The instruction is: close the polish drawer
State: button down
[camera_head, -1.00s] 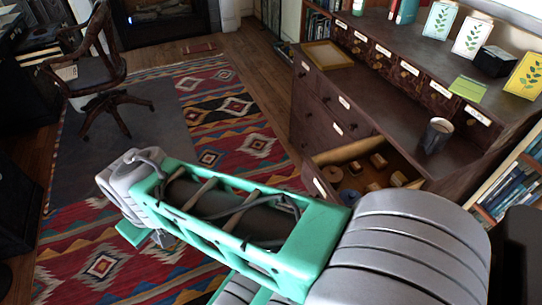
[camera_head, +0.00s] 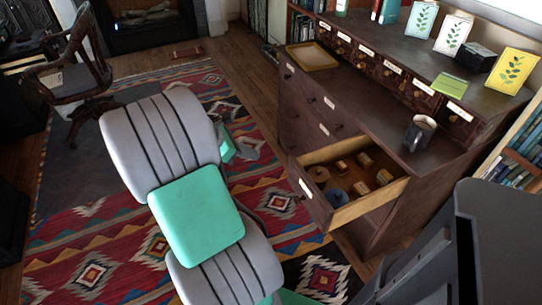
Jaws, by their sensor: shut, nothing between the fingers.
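An open drawer (camera_head: 318,207) sticks out of the front of the dark wooden cabinet (camera_head: 384,145). It has a pale label and a small knob on its front. Inside lie several small wooden blocks or spools and blue-grey round pieces. Its label is too small to read, so I cannot tell from it that this is the polish drawer. My grey and green arm stands to the left of the drawer, apart from it in the picture. My gripper does not show; the arm's links hide it or it is out of the frame.
A dark mug (camera_head: 419,133) stands on the cabinet ledge above the open drawer. A tan tray (camera_head: 312,56) lies at the ledge's far end. The other labelled drawers look shut. A wooden chair (camera_head: 75,75) stands at the upper left. Patterned rug (camera_head: 95,272) covers open floor.

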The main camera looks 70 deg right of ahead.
jog(key=b, duration=0.3)
send_near(290, 161)
notch_tip(290, 161, down, 4)
jog(key=shift+s+d+f+b, duration=0.1)
jog(key=shift+s+d+b, duration=0.25)
jog(key=shift+s+d, duration=1)
jog(key=shift+d, duration=0.15)
